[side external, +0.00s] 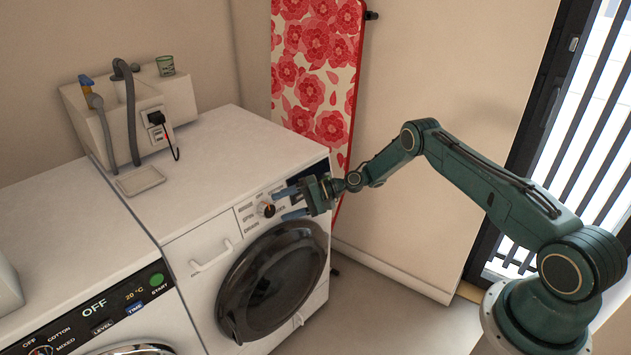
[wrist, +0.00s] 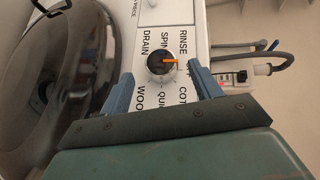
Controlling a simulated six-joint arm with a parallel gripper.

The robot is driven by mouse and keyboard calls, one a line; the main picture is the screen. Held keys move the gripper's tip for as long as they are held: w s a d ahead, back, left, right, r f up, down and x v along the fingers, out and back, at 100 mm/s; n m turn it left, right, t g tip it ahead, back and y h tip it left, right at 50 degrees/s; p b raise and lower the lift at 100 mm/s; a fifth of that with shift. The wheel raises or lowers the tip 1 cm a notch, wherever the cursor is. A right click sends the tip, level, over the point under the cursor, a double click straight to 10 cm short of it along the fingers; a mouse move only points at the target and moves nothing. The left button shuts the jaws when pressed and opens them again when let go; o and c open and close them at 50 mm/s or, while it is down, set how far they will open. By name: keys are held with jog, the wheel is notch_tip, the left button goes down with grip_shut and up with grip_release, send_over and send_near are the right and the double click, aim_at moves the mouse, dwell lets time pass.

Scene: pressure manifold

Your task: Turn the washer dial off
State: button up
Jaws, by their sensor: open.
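The washer dial (side external: 265,210) is a round dark-faced knob with a pale rim on the white washer's front panel. In the wrist view the dial (wrist: 160,68) shows an orange pointer directed to the right, toward a label partly hidden by a finger. RINSE, SPIN, DRAIN and partly covered WOOL, QUICK and COTTON labels surround it. My gripper (side external: 279,205) is open in front of the panel. In the wrist view its blue fingers (wrist: 160,71) lie on either side of the dial, with gaps visible. Contact cannot be told.
The washer's dark round door (side external: 275,280) lies below the dial, with a white drawer handle (side external: 212,257) to its left. A second machine (side external: 110,310) with an OFF display stands left. A floral ironing board (side external: 315,65) leans behind. Floor at right is clear.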

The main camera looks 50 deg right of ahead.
jog(key=v, duration=0.9)
jog(key=shift+s+d, duration=0.3)
jog(key=shift+r, duration=0.2)
jog(key=a+r+n+g+h, duration=0.25)
jog(key=a+r+n, duration=0.2)
jog(key=r, duration=1.05)
jog(key=s+a+r+n+h, duration=0.2)
jog(key=s+a+r+h, duration=0.25)
jog(key=s+r, duration=0.55)
jog(key=s+r+h, duration=0.2)
jog(key=s+r, duration=0.1)
jog(key=s, duration=1.1)
jog(key=s+r+n+h, duration=0.1)
jog(key=s+r+h, duration=0.2)
jog(key=s, duration=1.2)
jog(key=shift+r, duration=0.4)
